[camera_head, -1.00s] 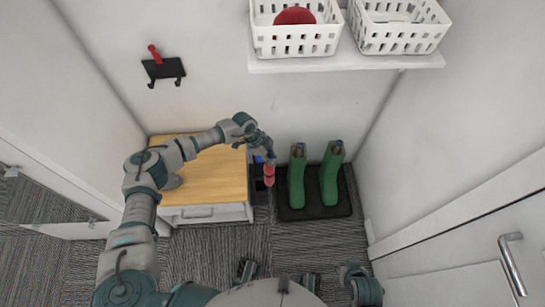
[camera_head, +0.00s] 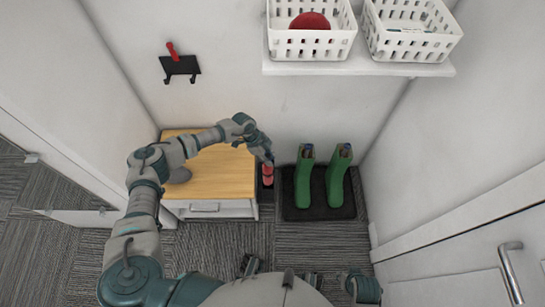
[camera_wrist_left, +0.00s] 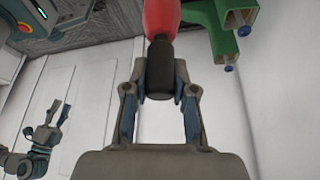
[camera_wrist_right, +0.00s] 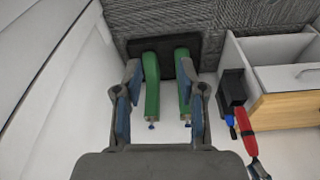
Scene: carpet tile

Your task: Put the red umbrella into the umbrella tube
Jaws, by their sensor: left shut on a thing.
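My left gripper (camera_head: 267,161) is shut on the black handle (camera_wrist_left: 160,68) of the red umbrella (camera_head: 267,175). The umbrella's red body also shows at the top of the left wrist view (camera_wrist_left: 162,16) and in the right wrist view (camera_wrist_right: 244,122). The umbrella tube (camera_wrist_right: 232,86) is a dark, narrow holder between the cabinet and the boots. The umbrella's red body is at the tube's mouth; I cannot tell how far its lower end is inside. A small blue item (camera_wrist_right: 229,120) shows beside it at the tube. My right gripper (camera_wrist_right: 160,72) is open and empty.
A wood-topped white cabinet (camera_head: 215,178) stands left of the tube. Green boots (camera_head: 305,180) stand on a black mat (camera_head: 320,211) to its right. A wall shelf (camera_head: 360,69) carries white baskets (camera_head: 310,45). A black hook rack (camera_head: 180,66) hangs on the wall.

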